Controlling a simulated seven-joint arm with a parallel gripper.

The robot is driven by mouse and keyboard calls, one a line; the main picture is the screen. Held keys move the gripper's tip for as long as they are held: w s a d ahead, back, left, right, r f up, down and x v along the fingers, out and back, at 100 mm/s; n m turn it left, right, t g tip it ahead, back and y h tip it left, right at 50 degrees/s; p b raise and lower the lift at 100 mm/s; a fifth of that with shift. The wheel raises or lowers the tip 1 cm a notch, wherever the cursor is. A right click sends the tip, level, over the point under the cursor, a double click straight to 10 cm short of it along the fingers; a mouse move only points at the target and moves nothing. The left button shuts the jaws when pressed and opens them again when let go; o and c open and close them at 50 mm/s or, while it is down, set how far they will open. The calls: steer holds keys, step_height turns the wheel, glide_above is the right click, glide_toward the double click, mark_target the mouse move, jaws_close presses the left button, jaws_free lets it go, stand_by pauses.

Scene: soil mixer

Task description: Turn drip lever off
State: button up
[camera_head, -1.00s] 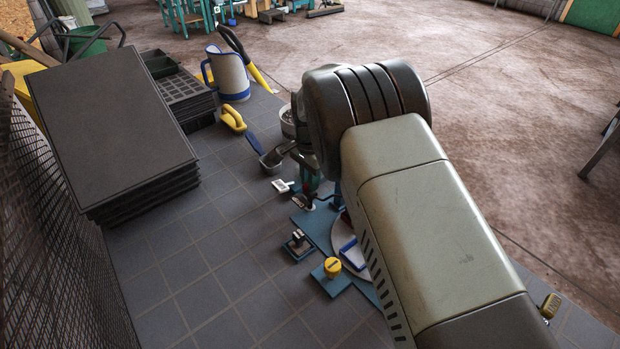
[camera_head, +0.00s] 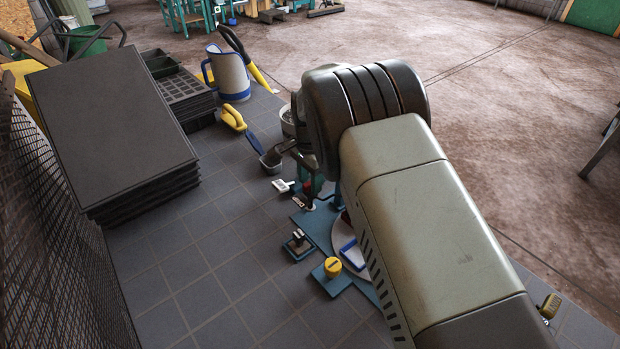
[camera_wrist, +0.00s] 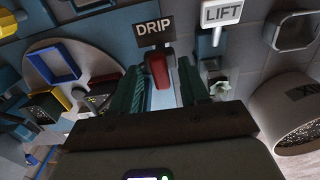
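The drip lever (camera_wrist: 158,72) has a red handle and stands in front of a dark DRIP sign (camera_wrist: 154,28) in the wrist view. My gripper (camera_wrist: 162,88) is open, with one green finger on each side of the lever's line. A gap shows between the fingers and the red handle; I cannot tell how far the handle reaches in between them. In the head view my arm covers most of the mixer, and only part of my gripper (camera_head: 312,182) shows above the blue base plate (camera_head: 318,226).
A grey container (camera_wrist: 290,115) is close on the right. A yellow knob (camera_head: 332,267) and a dark switch (camera_head: 298,243) sit near the base.

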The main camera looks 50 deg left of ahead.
step_height(320, 180, up, 11)
stand_by(0.6)
stand_by(0.4)
steer(key=w+d+r+y, duration=0.1)
steer(key=w+d+r, duration=0.9)
steer(key=d+r, duration=0.4)
steer(key=w+d+r+t, duration=0.1)
steer(key=d+r, duration=0.4)
steer(key=d, duration=0.3)
steer(key=d+r+t, duration=0.1)
steer(key=d+r, duration=0.3)
steer(key=d, duration=0.3)
steer(key=s+d+r, duration=0.3)
steer(key=d+r, duration=0.1)
steer(key=d, duration=0.6)
steer(key=s+d+f+t, duration=0.1)
steer(key=s+d, duration=0.7)
steer(key=d, duration=0.1)
steer(key=s+d+f+t+h, duration=0.1)
steer(key=s+d+t, duration=0.1)
steer(key=s+d, duration=0.6)
steer(key=shift+d+f+n+t, duration=0.25)
steer(key=shift+d+n+t, duration=0.05)
steer(key=shift+d, duration=0.25)
